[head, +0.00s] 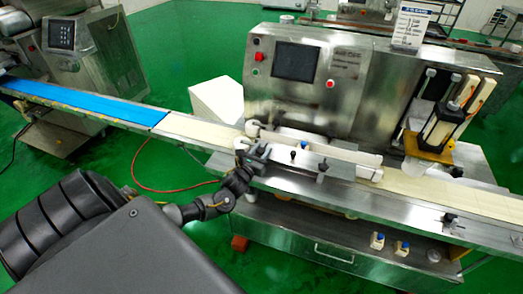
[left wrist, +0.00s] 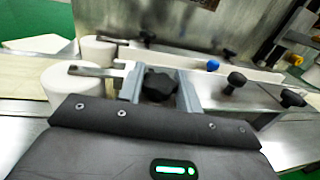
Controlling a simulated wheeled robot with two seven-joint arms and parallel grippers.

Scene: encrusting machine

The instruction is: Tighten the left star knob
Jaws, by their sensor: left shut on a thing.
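The left star knob (left wrist: 158,84) is black and lobed. In the left wrist view it sits between the two grey fingers of my left gripper (left wrist: 160,92), which are shut on it. In the head view my left gripper (head: 250,160) is at the front edge of the conveyor, by the left end of the guide rails, and hides the knob there. Another black knob (left wrist: 236,82) stands to the right on the metal plate. My right gripper is not in view.
White rollers (left wrist: 70,88) stand just left of the gripper. A blue knob (left wrist: 213,64) and white guide rails (head: 340,150) lie beyond it. The steel machine (head: 300,85) rises behind the pale belt (head: 200,132). Small bottles (head: 377,241) stand on the lower shelf.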

